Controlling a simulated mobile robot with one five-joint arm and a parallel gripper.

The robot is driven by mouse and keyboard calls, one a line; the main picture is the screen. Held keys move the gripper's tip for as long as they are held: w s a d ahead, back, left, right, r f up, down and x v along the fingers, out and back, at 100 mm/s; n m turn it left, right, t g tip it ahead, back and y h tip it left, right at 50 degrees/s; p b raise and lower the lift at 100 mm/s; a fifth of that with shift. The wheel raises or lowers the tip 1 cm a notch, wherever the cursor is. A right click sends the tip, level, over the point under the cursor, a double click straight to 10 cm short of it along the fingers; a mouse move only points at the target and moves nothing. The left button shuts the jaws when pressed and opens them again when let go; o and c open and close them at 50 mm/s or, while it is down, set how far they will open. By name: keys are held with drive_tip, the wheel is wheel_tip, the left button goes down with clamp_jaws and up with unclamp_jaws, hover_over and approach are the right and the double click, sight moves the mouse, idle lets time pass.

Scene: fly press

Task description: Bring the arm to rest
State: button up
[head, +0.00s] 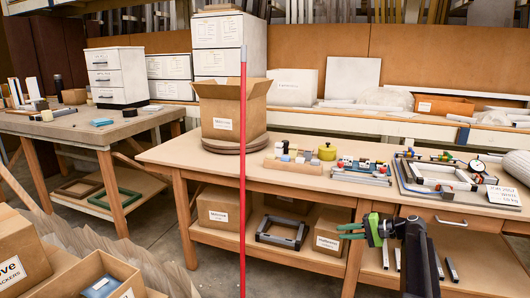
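My gripper (342,231) is in the lower right of the head view, in front of the workbench's front edge. Its two green fingers point left, with a narrow gap between them and nothing visible in it. My dark arm (415,255) rises from the bottom edge to the right of the gripper. The gripper appears clear of the bench, though the exact distance cannot be told.
A wooden workbench (290,187) carries a large cardboard box (228,115), a yellow-green round item (327,152), several small parts and a dial gauge (478,166). A red pole (243,200) stands upright in front. Open boxes (105,275) sit lower left. Floor shows between the benches.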

drive_tip(key=s+a+f+n+g+h, duration=0.1)
drive_tip(key=s+a+f+g, duration=0.1)
drive_tip(key=a, duration=0.5)
drive_tip(key=s+a+f+n+g, duration=0.1)
drive_tip(key=s+a+f+n, duration=0.15)
drive_tip(key=a, duration=0.55)
drive_tip(key=s+a+f+n+g+h, duration=0.2)
drive_tip(key=s+a+f+g+h, duration=0.15)
drive_tip(key=s+a+f, duration=0.45)
drive_tip(key=s+f+n+h, duration=0.15)
drive_tip(key=s+h, duration=0.25)
drive_tip(key=s, duration=0.5)
drive_tip(key=s+d+h, duration=0.3)
drive_tip(key=d, duration=0.3)
wheel_tip(320, 180, up, 34)
drive_tip(key=p, duration=3.4)
drive_tip(key=shift+w+d+f+n, duration=0.2)
drive_tip(key=shift+d+f+n, duration=0.05)
drive_tip(key=shift+n, duration=0.05)
